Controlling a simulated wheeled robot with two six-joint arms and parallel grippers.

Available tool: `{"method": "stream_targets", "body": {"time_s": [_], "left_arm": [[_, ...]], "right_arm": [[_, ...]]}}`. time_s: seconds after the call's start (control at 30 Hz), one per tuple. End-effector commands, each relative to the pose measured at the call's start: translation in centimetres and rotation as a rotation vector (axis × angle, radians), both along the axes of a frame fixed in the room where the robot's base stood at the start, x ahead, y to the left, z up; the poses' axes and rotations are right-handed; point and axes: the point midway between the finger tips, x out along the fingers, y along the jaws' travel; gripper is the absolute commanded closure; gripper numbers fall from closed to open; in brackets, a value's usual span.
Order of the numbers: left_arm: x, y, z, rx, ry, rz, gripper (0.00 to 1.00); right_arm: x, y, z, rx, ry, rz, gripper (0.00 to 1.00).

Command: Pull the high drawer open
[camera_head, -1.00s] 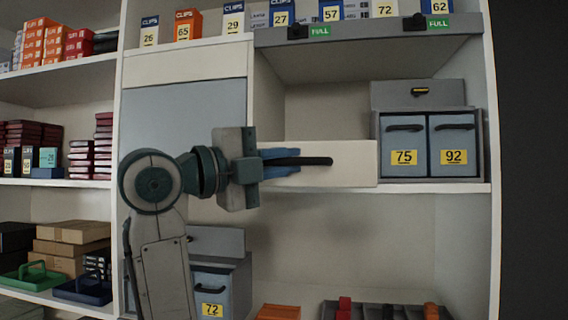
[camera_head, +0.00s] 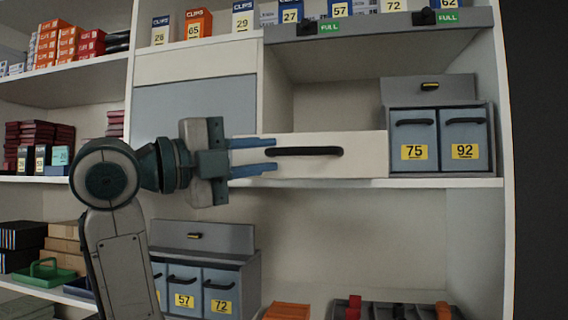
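A white drawer front (camera_head: 360,153) with a dark bar handle (camera_head: 310,151) shows at mid height in the middle of the shelf unit. My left gripper (camera_head: 274,155) comes in from the left, with its two blue fingers apart. The fingertips are at the left end of the handle, one above it and one below; I cannot tell whether they touch the drawer front. Nothing shows held between the fingers. How far the drawer stands out is hard to tell. My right gripper is not in view.
Right of the drawer stands a grey unit with bins (camera_head: 413,152) marked 75 and 92. Below left is another grey bin unit (camera_head: 203,245) with 57 and 72. Clip boxes stand along the top shelf. The space below the drawer is largely clear.

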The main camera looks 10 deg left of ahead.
Motion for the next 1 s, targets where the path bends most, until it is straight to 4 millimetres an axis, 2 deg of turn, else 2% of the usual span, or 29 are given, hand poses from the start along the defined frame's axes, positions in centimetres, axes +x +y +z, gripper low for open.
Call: {"method": "stream_targets", "body": {"time_s": [0.03, 0.2, 0.4, 1.0], "left_arm": [[-0.6, 0.8, -0.4, 0.001, -0.004, 0.005, 0.78], [-2.2, 2.4, -0.6, 0.000, -0.002, 0.003, 0.78], [-3.2, 3.3, -0.7, 0.000, 0.000, 0.001, 0.78], [-3.0, 3.4, -1.0, -0.005, 0.010, 0.001, 0.78]], "right_arm": [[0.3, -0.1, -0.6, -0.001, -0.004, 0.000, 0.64], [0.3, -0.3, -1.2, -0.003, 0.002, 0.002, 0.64], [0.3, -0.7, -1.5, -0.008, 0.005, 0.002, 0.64], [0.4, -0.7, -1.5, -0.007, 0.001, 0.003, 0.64]]}}
